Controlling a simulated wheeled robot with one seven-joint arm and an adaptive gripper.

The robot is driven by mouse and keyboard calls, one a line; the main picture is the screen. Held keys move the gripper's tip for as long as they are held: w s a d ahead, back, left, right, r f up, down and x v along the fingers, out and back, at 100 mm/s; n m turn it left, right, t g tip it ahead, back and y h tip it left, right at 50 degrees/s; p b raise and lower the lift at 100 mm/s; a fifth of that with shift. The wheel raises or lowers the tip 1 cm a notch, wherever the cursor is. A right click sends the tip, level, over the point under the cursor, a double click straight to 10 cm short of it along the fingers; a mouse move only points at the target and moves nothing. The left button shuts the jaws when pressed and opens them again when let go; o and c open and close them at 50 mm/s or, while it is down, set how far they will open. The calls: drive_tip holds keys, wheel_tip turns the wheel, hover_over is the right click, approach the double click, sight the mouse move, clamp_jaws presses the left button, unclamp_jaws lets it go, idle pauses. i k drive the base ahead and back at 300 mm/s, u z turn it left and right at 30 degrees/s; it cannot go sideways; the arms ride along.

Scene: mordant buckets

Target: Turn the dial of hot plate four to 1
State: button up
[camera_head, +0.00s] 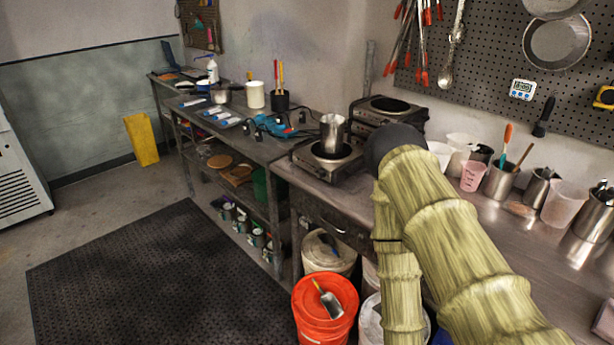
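A hot plate (313,163) stands on the metal bench with a steel beaker (333,133) on its burner. A small knob-like shape may be on its front, but it is too small to read. A second hot plate (390,106) stands behind it to the right, close to the wall, partly covered by my arm. I cannot tell which one is hot plate four, and no dial mark can be read. My arm reaches in from the lower right and ends in a dark rounded part beside the hot plates. My gripper itself is hidden behind the arm.
Measuring cups, including a pink one (473,176), and steel containers crowd the bench to the right. A blue tool (271,126) lies left of the hot plates. An orange bucket (325,310) stands below the bench edge. The black floor mat (150,275) is clear.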

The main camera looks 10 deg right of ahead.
sight(320, 174)
drive_tip(key=u, duration=0.4)
drive_tip(key=i, duration=1.1)
drive_tip(key=u, duration=0.05)
